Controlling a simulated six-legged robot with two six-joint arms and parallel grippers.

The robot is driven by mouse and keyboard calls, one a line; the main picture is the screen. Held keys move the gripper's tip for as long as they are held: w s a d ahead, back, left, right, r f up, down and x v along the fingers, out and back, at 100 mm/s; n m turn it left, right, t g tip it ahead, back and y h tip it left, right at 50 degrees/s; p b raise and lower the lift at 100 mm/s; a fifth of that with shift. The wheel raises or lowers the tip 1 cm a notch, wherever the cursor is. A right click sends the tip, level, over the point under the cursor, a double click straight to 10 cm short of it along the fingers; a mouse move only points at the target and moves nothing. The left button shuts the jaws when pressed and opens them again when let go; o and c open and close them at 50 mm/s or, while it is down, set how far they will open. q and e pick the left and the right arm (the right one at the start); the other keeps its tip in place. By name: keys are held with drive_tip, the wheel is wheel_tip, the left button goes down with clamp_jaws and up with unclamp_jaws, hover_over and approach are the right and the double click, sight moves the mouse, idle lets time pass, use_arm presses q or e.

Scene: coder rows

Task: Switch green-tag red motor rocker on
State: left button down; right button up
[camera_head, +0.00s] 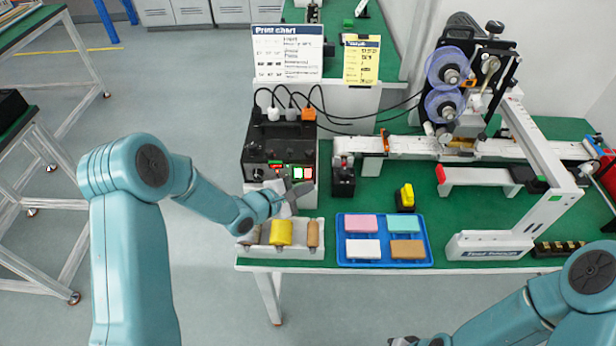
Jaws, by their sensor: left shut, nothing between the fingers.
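A black control box (272,142) stands on the left end of the green bench. Its front panel carries a row of small red and green parts (298,169) at the lower right. They are too small to tell which is the green-tag red motor rocker or how it is set. My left gripper (299,189) is shut and empty just in front of and below this row. It hides part of the panel's lower front, and I cannot tell whether it touches. My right gripper (403,341) shows only in part at the bottom edge, and its fingers are unclear.
A tray with rollers (281,233) lies below my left gripper. A blue tray (385,262) with coloured blocks and a small black box (344,181) stand to the right. A conveyor machine (455,147) fills the right side. Cables run behind the control box.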

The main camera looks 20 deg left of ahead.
use_arm(q)
drive_tip(key=shift+s+d+r, duration=0.15)
drive_tip(key=shift+s+d, duration=0.1)
drive_tip(key=shift+s, duration=0.55)
drive_tip(key=shift+s+d+r, duration=0.1)
drive_tip(key=shift+s+d, duration=0.1)
drive_tip(key=shift+s, duration=0.55)
drive_tip(key=shift+s+d+r, duration=0.15)
drive_tip(key=shift+s+d, duration=0.1)
drive_tip(key=shift+s, duration=0.55)
